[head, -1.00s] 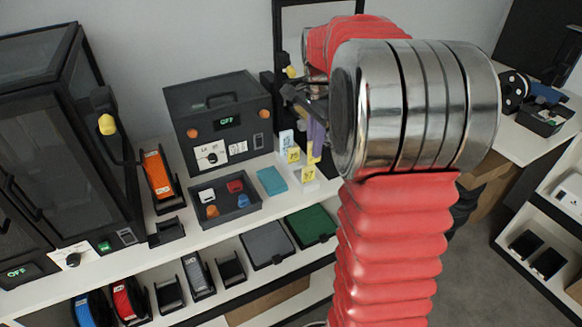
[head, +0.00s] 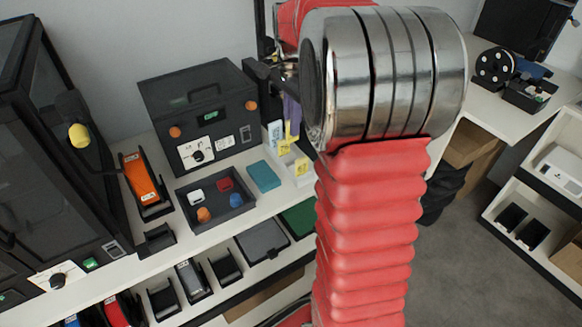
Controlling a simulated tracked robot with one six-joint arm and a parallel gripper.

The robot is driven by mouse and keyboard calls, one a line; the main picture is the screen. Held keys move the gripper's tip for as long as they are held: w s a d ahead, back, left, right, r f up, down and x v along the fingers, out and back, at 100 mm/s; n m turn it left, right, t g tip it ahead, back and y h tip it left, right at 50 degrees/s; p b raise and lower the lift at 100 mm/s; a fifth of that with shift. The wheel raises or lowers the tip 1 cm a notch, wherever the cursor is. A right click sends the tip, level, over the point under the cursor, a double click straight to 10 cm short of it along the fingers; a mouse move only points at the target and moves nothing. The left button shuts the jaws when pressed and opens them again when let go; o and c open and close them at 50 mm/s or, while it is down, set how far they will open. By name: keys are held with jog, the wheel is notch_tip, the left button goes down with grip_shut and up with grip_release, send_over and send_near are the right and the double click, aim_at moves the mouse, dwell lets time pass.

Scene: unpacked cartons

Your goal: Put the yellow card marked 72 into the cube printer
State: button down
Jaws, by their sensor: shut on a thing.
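My gripper (head: 291,110) is above the card holder, mostly hidden behind my arm. It appears shut on a thin yellow card (head: 295,124); its number cannot be read. Below it, yellow cards (head: 302,166) and a pale blue card (head: 275,133) stand in a white holder (head: 298,179). A black box-shaped machine (head: 200,112), likely the cube printer, stands on the counter to the left.
A dark tray (head: 215,201) with coloured knob-like pieces and a teal block (head: 265,177) lie before the machine. Lower shelf holds spools and bins.

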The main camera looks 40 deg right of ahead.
jog(key=shift+f, duration=0.1)
jog(key=shift+f, duration=2.45)
jog(key=shift+f, duration=2.3)
jog(key=shift+f, duration=0.1)
jog(key=c, duration=1.8)
grip_release()
jog(key=shift+c, duration=0.2)
